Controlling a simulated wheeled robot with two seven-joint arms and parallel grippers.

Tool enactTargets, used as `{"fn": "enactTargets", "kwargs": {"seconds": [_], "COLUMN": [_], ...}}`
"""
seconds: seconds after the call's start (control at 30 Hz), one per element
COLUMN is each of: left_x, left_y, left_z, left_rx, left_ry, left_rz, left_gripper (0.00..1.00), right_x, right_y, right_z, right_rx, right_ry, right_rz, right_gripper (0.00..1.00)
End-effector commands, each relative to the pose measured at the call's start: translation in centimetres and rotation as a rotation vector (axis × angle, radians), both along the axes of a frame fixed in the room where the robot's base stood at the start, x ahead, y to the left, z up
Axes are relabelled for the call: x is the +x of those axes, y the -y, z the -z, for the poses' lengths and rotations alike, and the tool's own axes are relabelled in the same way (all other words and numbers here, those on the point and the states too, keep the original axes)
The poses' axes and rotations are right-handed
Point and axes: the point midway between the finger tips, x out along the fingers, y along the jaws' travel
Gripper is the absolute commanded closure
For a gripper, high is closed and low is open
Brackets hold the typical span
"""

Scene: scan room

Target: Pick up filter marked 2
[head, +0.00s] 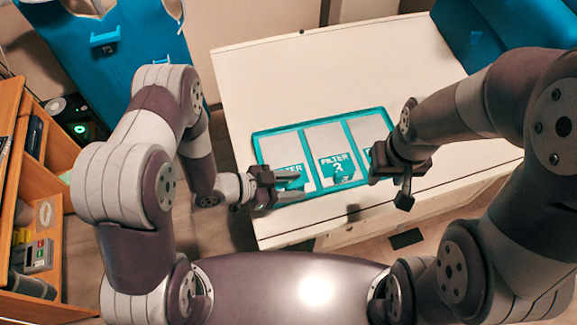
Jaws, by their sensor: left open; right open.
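My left gripper (294,187) is open over the lower part of the left filter's label. My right gripper (389,180) is open by the lower part of the right filter and partly hides it. Neither gripper holds anything.
The white table (330,75) is clear behind the tray. A teal cabinet-like unit with a handle (105,38) stands at the back left. Wooden shelves (22,165) with small items stand at the far left. A blue object (465,35) is at the back right.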

Motion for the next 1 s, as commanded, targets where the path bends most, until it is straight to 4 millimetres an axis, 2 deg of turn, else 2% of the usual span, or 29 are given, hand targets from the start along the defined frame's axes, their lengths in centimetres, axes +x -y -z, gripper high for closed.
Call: {"fn": "enactTargets", "kwargs": {"seconds": [0.1,0.23,0.27,0.67,0.87,1.0], "left_x": [0.0,0.0,0.0,0.1,0.2,1.7], "left_y": [0.0,0.0,-0.1,-0.1,0.0,2.0], "left_z": [0.0,0.0,0.0,-0.7,-3.8,-5.6], "left_rx": [0.000,0.000,0.000,0.000,-0.002,-0.001], "left_ry": [0.000,0.000,0.000,0.002,0.006,0.008], "left_rz": [0.000,0.000,0.000,0.000,0.001,0.006], "left_gripper": [0.53,0.95,1.00,1.00,1.00,1.00], "right_x": [0.0,0.0,0.0,0.0,0.0,0.0], "right_y": [0.0,0.0,0.0,0.0,0.0,0.0], "right_z": [0.0,0.0,0.0,0.1,0.2,0.8], "right_rx": [0.000,0.000,0.000,0.000,0.000,0.000], "right_ry": [0.000,0.000,0.000,0.000,0.000,0.000], "right_rz": [0.000,0.000,0.000,0.000,0.000,0.000], "right_gripper": [0.57,0.57,0.57,0.57,0.57,0.57]}}
